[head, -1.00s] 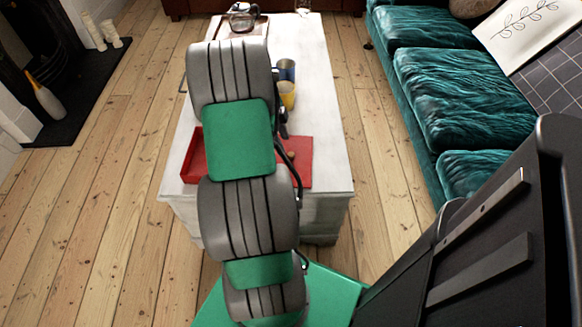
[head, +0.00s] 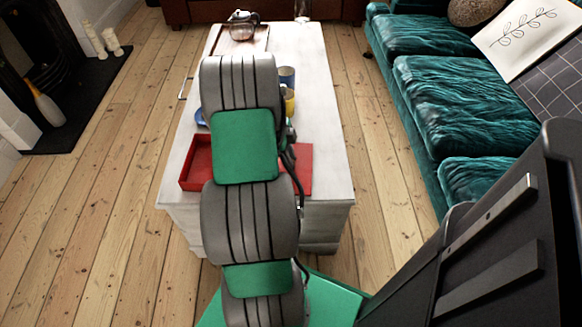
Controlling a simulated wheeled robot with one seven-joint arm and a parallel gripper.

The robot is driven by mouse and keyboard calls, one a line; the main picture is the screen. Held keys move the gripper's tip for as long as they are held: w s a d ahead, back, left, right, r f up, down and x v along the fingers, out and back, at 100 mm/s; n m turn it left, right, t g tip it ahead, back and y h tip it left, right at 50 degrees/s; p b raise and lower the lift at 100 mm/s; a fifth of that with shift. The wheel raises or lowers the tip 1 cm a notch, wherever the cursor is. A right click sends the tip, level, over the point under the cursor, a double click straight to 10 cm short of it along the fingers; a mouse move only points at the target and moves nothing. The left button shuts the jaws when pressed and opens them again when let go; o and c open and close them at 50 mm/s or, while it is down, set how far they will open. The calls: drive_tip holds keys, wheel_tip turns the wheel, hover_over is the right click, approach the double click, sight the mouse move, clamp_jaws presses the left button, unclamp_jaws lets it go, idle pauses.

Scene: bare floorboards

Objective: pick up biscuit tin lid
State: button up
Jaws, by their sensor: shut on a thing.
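A red, shallow, walled object (head: 196,163) lies on the near part of the white table, to the left of my arm. A flat red part (head: 304,166) shows to the right of my arm. My arm covers the stretch between them, so I cannot tell whether they are one piece or a tin and its separate lid. No biscuit tin lid can be made out for certain. My gripper is hidden behind my own arm links, which reach out over the table. What it holds cannot be seen.
The white table (head: 322,130) carries a blue cup (head: 287,76), a yellow cup (head: 290,101), a small blue item (head: 200,117) and a glass pot (head: 243,26) on a far tray. A teal sofa (head: 455,95) stands right. Floorboards at left are clear.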

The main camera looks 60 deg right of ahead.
clamp_jaws()
drive_tip(key=shift+r, duration=0.1)
